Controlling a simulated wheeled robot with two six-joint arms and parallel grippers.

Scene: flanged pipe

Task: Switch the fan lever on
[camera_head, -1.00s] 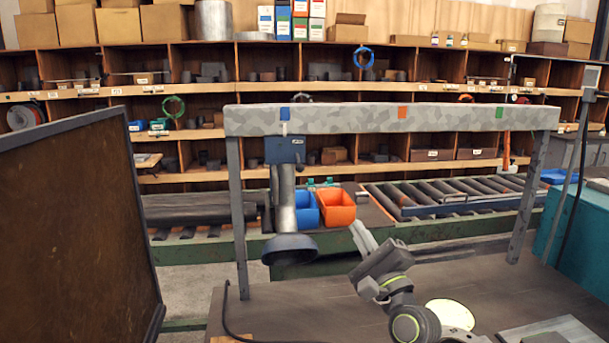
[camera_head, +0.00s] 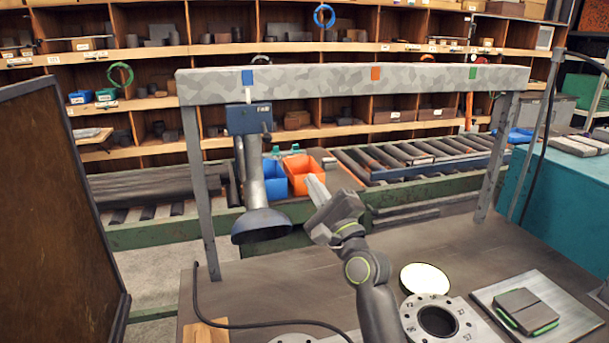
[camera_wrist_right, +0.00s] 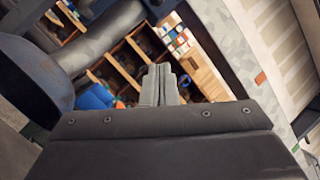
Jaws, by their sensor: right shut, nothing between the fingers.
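The fan unit hangs under the grey camouflage beam, at its blue mark. It has a dark blue switch box (camera_head: 244,119), a grey duct (camera_head: 252,170) and a wide dark hood (camera_head: 262,225). A small dark part on the box's right side (camera_head: 267,134) looks like the lever; its setting is too small to tell. My right gripper (camera_head: 313,184) is shut and empty, right of the duct and below the box, touching nothing visible. Its closed fingers (camera_wrist_right: 162,80) also show in the right wrist view, with the hood (camera_wrist_right: 35,95) at the left. My left gripper is out of view.
The grey beam (camera_head: 340,84) spans above the workbench (camera_head: 300,280) on legs. A brown panel (camera_head: 55,200) stands at the left. Blue (camera_head: 274,185) and orange (camera_head: 303,170) bins sit behind my gripper. A flange (camera_head: 460,325) and a plate with pads (camera_head: 560,320) lie front right.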

